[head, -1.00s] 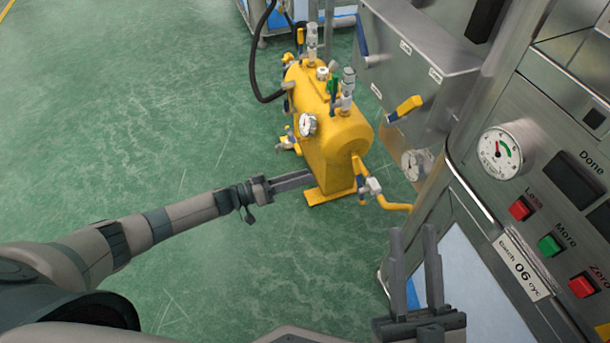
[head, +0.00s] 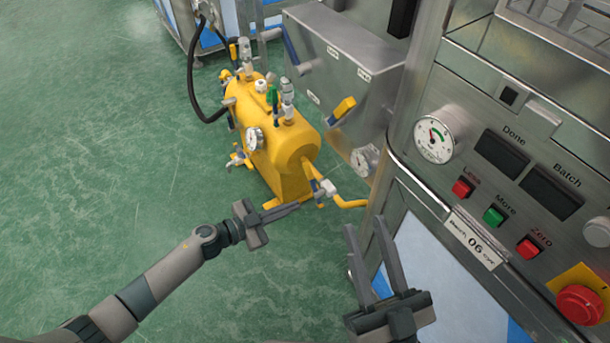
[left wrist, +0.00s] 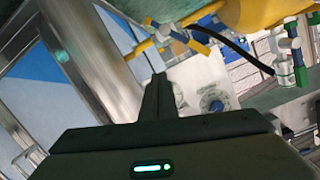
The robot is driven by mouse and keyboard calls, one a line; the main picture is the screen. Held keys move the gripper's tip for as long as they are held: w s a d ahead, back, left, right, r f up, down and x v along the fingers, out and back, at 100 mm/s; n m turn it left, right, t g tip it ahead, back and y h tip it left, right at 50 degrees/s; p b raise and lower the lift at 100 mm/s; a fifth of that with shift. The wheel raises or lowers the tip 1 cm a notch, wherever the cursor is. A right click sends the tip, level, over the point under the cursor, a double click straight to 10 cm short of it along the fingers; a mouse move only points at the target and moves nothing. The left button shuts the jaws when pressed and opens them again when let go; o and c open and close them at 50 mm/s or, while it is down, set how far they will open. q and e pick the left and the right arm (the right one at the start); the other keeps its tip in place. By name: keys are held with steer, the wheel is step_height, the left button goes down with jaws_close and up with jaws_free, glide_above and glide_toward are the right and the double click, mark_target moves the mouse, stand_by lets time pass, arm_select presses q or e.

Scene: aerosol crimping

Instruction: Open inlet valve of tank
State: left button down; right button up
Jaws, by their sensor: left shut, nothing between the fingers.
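The yellow tank (head: 285,150) stands on the green floor, with a gauge and several valves on it. A valve (head: 325,188) with a blue handle sits on the yellow pipe at its near right end. This valve also shows in the left wrist view (left wrist: 192,38), ahead of the fingers. I cannot tell for certain which valve is the inlet. My left gripper (head: 297,208) is shut and empty, its tips just left of and slightly below that valve, apparently apart from it. My right gripper (head: 364,226) is open and empty, in front of the machine.
The steel machine with a control panel (head: 475,165) fills the right side. A steel cabinet (head: 345,60) with a yellow-handled valve (head: 343,108) stands behind the tank. A black hose (head: 192,85) runs to the tank's far end. The floor at left is clear.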

arm_select(q)
steer(key=r+m+t, duration=0.1)
steer(key=r+m+t+y, duration=0.1)
steer(key=r+m, duration=0.1)
steer(key=w+a+r+m+t+y, duration=0.1)
steer(key=shift+r+m, duration=0.15)
steer(key=shift+m, duration=0.15)
arm_select(e)
steer(key=shift+w+a+f+g, duration=0.15)
steer(key=shift+f+g, duration=0.25)
steer(key=shift+f, duration=0.3)
arm_select(q)
steer(key=shift+w+d, duration=0.1)
steer(key=shift+w, duration=0.05)
